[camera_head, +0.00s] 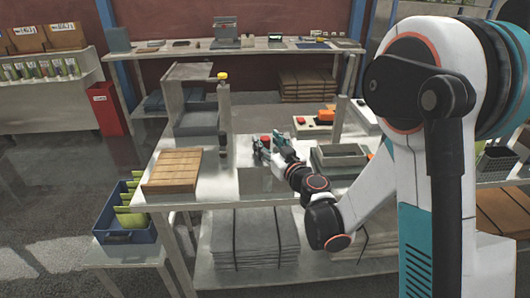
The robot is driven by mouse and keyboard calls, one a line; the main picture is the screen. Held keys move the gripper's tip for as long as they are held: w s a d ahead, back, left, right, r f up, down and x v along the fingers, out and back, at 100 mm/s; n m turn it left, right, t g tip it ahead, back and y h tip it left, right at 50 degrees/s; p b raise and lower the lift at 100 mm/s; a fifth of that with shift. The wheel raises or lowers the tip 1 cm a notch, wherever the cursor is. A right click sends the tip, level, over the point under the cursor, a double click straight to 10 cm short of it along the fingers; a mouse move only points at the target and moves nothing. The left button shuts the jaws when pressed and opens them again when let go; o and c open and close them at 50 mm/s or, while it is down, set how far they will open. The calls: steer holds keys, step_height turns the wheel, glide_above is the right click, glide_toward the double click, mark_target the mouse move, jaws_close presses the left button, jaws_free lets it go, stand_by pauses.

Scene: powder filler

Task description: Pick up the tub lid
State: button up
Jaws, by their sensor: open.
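My arm reaches from the right across the workbench, and my gripper (262,152) is over the middle of the bench. Its fingers are open and look small from here. A small red item (265,139) shows just behind or beside the fingers; I cannot tell whether it is the tub lid or whether they touch. No tub lid can be made out with certainty, and the spot around the fingers is partly hidden by the gripper.
A slatted wooden block (172,171) lies at the bench's left. A post with a yellow top (224,110) stands left of the gripper. A device with a red button (302,121) sits behind. A blue crate (126,222) is on a low stand at left. Bare bench top lies in front of the gripper.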

steer(key=shift+x, duration=1.1)
jaws_close()
